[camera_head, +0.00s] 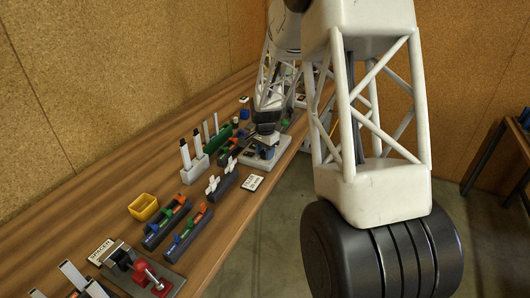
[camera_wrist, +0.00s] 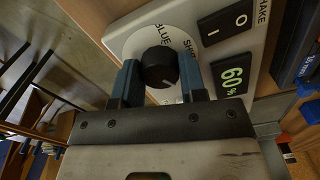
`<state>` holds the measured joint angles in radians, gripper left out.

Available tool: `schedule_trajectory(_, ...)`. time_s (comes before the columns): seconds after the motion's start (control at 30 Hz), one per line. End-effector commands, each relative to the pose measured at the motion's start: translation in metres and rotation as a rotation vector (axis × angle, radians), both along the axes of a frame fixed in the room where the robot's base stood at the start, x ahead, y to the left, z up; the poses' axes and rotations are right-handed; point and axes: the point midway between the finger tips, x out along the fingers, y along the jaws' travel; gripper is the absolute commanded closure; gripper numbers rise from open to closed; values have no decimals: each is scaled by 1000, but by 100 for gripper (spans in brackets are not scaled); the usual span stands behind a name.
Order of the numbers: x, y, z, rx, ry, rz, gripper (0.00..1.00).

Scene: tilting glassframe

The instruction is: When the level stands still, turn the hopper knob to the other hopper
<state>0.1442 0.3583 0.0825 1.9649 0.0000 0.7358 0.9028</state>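The hopper knob (camera_wrist: 160,66) is round and black with a pale pointer line, which points to the lower right in the wrist view. It sits on a white panel (camera_wrist: 128,36) labelled "BLUE"; another label is partly covered. A display (camera_wrist: 232,78) on the panel reads 60 % in green. My gripper (camera_wrist: 159,70) has its two blue fingers on either side of the knob, close against its sides; I cannot tell whether they press on it. In the head view my gripper (camera_head: 266,138) is low over the small device (camera_head: 262,163), and the knob is hidden.
A rocker switch (camera_wrist: 226,23) marked I and O, labelled SHAKE, is beside the knob. In the head view, a yellow bin (camera_head: 143,207), dark racks with coloured parts (camera_head: 188,236) and a red-knobbed fixture (camera_head: 148,277) stand on the wooden bench (camera_head: 60,237).

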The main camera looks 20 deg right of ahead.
Motion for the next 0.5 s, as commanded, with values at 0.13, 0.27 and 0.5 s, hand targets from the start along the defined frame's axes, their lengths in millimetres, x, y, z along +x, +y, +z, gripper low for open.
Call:
schedule_trajectory(0.13, 0, 0, 0, 0, 0, 7, 85)
schedule_trajectory(0.27, 0, 0, 0, 0, 0, 28, 85)
schedule_trajectory(0.5, 0, 0, 0, 0, 0, 129, 85)
